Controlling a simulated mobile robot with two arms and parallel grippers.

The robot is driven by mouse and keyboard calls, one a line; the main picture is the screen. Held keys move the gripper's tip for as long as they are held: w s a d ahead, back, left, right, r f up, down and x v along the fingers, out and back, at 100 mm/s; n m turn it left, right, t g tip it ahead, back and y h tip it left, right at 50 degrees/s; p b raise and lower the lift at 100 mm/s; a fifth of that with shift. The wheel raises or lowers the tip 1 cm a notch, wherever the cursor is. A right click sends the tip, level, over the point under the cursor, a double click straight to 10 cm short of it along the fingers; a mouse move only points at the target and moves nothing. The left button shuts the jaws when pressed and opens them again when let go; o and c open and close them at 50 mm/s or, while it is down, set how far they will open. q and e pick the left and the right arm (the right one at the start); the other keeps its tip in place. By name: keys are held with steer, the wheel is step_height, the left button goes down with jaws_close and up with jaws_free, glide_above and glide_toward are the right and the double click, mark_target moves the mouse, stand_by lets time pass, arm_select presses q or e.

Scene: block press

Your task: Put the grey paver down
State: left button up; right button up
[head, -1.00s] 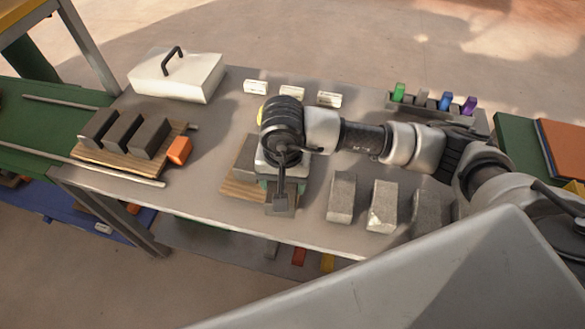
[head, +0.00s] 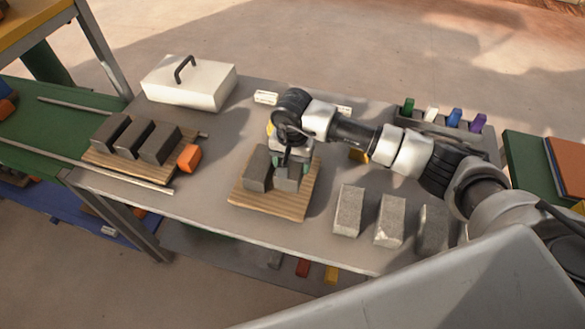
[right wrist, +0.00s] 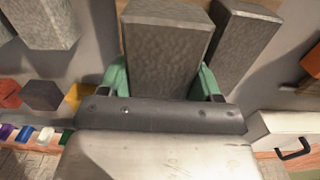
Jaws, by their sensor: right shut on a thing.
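The grey paver (head: 288,178) is held in my right gripper (head: 292,163), at the right part of a wooden board (head: 270,207). Whether its underside touches the board is hard to tell. Another dark grey paver (head: 257,168) stands on the board just left of the held one. In the right wrist view, the green fingers of my right gripper (right wrist: 162,82) sit on both sides of the held paver (right wrist: 165,45). The neighbouring paver (right wrist: 243,45) is close to its right there. My left gripper is not in view.
Several light grey pavers (head: 390,221) stand in a row on the table right of the board. A second board (head: 165,177) with dark blocks and an orange block (head: 189,157) lie at left. A white lidded box (head: 188,83) stands behind. A rack (head: 440,124) holds coloured pieces.

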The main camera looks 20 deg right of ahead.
step_height(320, 180, down, 3)
steer(key=shift+r+p, duration=0.1)
steer(key=shift+p, duration=0.45)
steer(key=shift+f, duration=0.5)
steer(key=shift+f, duration=0.2)
steer(key=o, duration=1.2)
